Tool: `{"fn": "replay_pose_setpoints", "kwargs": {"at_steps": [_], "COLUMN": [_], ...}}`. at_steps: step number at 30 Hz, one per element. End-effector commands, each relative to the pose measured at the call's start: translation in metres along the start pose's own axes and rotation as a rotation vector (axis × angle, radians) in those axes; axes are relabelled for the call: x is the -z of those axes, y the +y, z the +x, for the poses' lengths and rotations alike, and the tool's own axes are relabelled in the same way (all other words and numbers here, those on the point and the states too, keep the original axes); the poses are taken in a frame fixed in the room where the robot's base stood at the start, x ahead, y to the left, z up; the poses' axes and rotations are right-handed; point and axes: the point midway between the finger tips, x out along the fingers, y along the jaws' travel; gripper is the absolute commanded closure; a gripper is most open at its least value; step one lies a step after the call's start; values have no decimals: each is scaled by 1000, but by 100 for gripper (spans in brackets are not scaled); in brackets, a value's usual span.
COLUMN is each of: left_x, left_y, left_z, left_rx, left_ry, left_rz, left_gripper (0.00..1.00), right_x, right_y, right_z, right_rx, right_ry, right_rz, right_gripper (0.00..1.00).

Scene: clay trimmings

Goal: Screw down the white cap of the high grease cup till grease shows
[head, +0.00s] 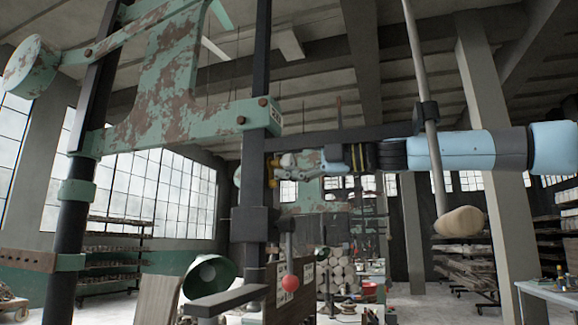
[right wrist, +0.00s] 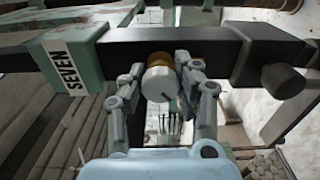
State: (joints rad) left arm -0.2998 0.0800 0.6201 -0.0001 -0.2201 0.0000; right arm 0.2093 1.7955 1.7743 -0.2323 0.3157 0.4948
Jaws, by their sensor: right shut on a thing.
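In the right wrist view the white cap (right wrist: 158,84) sits at the picture's middle, with a brass part (right wrist: 160,60) behind it against a dark bar (right wrist: 210,50). My right gripper (right wrist: 161,79) has its two fingers on either side of the cap and is shut on it. A dark mark shows on the cap's face. I cannot make out any grease. In the head view my right gripper (head: 290,163) reaches in from the right to the dark upright post (head: 248,185), where small brass parts (head: 273,160) show. The cap is not clear there. My left gripper is out of view.
The peeling green frame (head: 170,75) stands over the post. A rod with a wooden knob (head: 460,221) hangs right.

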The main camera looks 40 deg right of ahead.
Motion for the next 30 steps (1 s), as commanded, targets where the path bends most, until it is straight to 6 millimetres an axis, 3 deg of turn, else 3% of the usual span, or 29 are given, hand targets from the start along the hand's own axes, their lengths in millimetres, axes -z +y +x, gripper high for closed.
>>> {"fn": "replay_pose_setpoints", "kwargs": {"at_steps": [9, 23, 24, 30], "left_x": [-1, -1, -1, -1], "left_y": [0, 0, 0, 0], "left_z": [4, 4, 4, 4], "left_rx": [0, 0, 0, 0], "left_ry": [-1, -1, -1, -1], "left_rz": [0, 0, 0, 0], "left_gripper": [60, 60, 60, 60], "right_x": [-1, -1, -1, 0], "right_y": [0, 0, 0, 0], "right_z": [0, 0, 0, 0], "right_rx": [-1, -1, -1, 0], "right_ry": [-3, -2, -2, -1], "right_rz": [95, 107, 107, 107], "right_gripper": [100, 100, 67, 43]}}
